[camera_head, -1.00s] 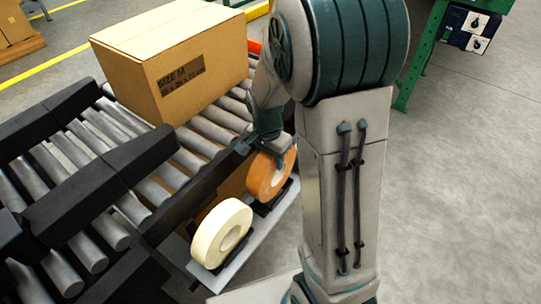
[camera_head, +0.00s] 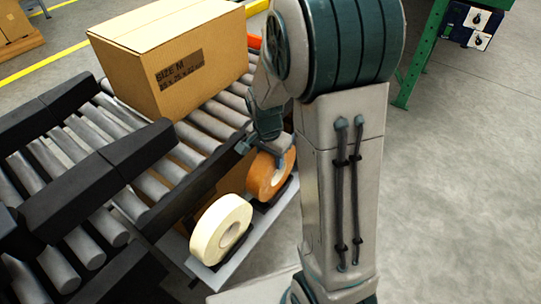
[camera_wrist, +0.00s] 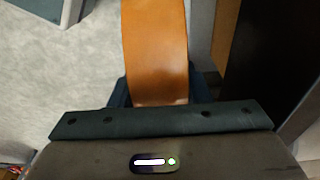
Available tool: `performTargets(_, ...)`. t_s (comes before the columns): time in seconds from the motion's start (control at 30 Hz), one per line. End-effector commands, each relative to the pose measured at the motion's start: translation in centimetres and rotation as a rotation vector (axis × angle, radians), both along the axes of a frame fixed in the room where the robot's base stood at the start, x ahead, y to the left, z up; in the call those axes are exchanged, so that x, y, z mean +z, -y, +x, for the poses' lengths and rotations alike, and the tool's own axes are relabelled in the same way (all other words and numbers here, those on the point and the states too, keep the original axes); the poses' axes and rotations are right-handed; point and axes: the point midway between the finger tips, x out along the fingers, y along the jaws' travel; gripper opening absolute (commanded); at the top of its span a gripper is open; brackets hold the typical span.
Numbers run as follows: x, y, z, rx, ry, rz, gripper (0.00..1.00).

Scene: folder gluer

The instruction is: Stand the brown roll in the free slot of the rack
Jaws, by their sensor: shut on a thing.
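The brown roll (camera_head: 264,178) stands upright at the rack (camera_head: 222,272), beside a cream roll (camera_head: 220,229). My gripper (camera_head: 268,146) is shut on the upper part of the brown roll. In the wrist view the brown roll (camera_wrist: 155,50) runs up from between the fingers (camera_wrist: 158,95), its curved rim facing the camera. The rack's slot under the brown roll is mostly hidden, so I cannot tell whether the roll rests fully on its bottom. The cream roll stands in its own dark holder at the near end of the rack.
A roller conveyor (camera_head: 200,135) runs behind the rack, with a cardboard box (camera_head: 172,62) marked SIZE M on it. Black conveyor parts (camera_head: 90,190) lie to the left. A green frame (camera_head: 420,55) stands at the back right. The floor at right is clear.

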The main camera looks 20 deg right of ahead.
Motion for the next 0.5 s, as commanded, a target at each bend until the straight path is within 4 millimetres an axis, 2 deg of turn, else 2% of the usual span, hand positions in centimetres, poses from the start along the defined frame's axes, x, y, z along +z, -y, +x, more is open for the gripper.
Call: performTargets(0.5, -1.8, 0.0, 0.1, 0.0, 0.004, 0.0, 0.0)
